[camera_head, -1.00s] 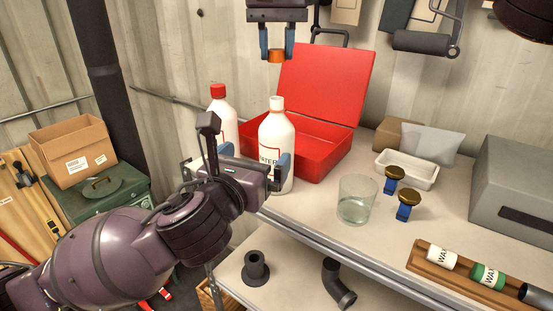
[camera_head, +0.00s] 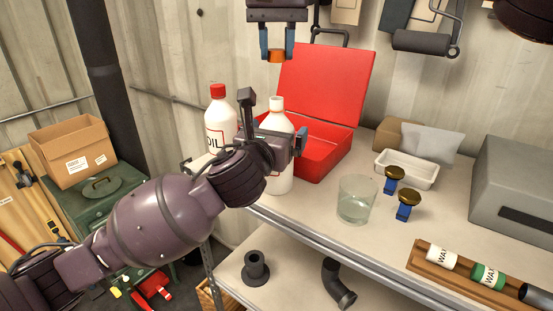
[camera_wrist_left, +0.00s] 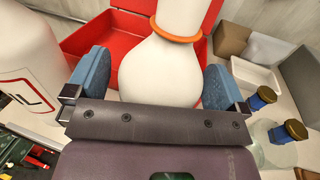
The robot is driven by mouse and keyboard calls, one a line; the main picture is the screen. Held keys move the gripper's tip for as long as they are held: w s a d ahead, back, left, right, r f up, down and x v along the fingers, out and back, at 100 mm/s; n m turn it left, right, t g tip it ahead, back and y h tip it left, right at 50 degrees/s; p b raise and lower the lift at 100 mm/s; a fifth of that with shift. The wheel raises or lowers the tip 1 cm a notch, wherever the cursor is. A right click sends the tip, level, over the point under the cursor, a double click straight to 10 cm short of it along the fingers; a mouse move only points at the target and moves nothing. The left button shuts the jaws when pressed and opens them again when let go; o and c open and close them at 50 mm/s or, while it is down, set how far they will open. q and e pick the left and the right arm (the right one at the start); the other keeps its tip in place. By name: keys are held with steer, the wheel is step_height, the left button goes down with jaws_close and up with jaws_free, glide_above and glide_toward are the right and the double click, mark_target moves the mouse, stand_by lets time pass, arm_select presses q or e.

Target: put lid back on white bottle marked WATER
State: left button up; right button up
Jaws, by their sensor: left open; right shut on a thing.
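The white WATER bottle (camera_head: 278,104) stands open on the bench, its label hidden behind my left gripper in the head view. My left gripper (camera_head: 284,143) is open, with its fingers on either side of the bottle's upper body. My right gripper (camera_head: 277,48) is shut on a small orange lid (camera_head: 276,57), high above and apart from the bottle mouth.
A white OIL bottle with a red cap (camera_head: 217,91) stands left of the WATER bottle. The open red toolbox (camera_head: 325,85) is behind.

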arm_select(q)
steer(key=shift+c, duration=0.3)
steer(key=c, duration=1.2)
steer(key=shift+c, duration=0.2)
arm_select(e)
steer(key=shift+f, duration=2.55)
steer(key=shift+f, duration=0.1)
steer(key=shift+f, duration=0.75)
steer(key=shift+f, duration=0.55)
